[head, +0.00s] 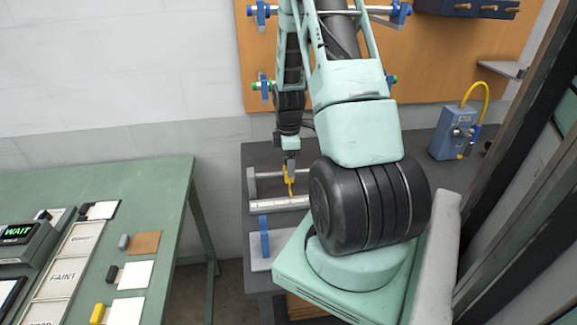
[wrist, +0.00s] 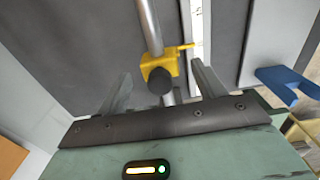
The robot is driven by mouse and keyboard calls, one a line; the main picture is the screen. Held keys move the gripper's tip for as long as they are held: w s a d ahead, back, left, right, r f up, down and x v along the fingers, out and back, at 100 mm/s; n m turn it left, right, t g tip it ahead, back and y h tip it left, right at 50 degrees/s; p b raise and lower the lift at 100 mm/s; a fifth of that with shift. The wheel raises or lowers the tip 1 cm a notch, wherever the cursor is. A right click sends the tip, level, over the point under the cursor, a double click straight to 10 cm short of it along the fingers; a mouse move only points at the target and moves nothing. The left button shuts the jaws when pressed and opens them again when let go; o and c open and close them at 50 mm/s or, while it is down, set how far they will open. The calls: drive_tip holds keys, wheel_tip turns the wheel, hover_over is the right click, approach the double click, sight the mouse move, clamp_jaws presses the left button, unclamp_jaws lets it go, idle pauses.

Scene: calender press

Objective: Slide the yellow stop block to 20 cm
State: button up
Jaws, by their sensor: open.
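The yellow stop block (head: 290,183) sits on a horizontal metal rod (head: 267,174) on the grey bench, with its pointer over a pale scale strip (head: 268,206). In the wrist view the yellow block (wrist: 171,61) shows a dark round knob (wrist: 160,81) facing me, and the rod (wrist: 147,22) runs through it. My gripper (wrist: 161,70) is open, with one finger on each side of the block and gaps between. In the head view my gripper (head: 290,165) is just above the block. The scale's marks are too small to read.
A blue handled part (head: 264,236) stands on a pale plate in front of the scale. A blue box with a yellow hose (head: 459,133) stands at the bench's right. A green table (head: 150,180) with cards and a display is at the left.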

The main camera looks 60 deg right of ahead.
drive_tip(key=shift+f, duration=1.65)
drive_tip(key=c, duration=1.1)
drive_tip(key=shift+s+d+r+p, duration=0.1)
drive_tip(key=shift+s+d+p, duration=0.1)
drive_tip(key=shift+s+d, duration=0.95)
drive_tip(key=shift+s+d+f+p, duration=0.15)
drive_tip(key=shift+s+d, duration=0.7)
drive_tip(key=shift+s, duration=0.45)
drive_tip(key=shift+s+d+r+p, duration=0.15)
drive_tip(key=shift+s+d+p, duration=0.05)
drive_tip(key=shift+s+d, duration=0.95)
drive_tip(key=shift+c, duration=0.2)
drive_tip(key=shift+s+a, duration=0.1)
drive_tip(key=shift+a, duration=0.05)
drive_tip(key=o, duration=1.1)
drive_tip(key=shift+o, duration=0.2)
wheel_tip(320, 180, up, 17)
drive_tip(key=b, duration=0.3)
drive_tip(key=shift+r, duration=0.2)
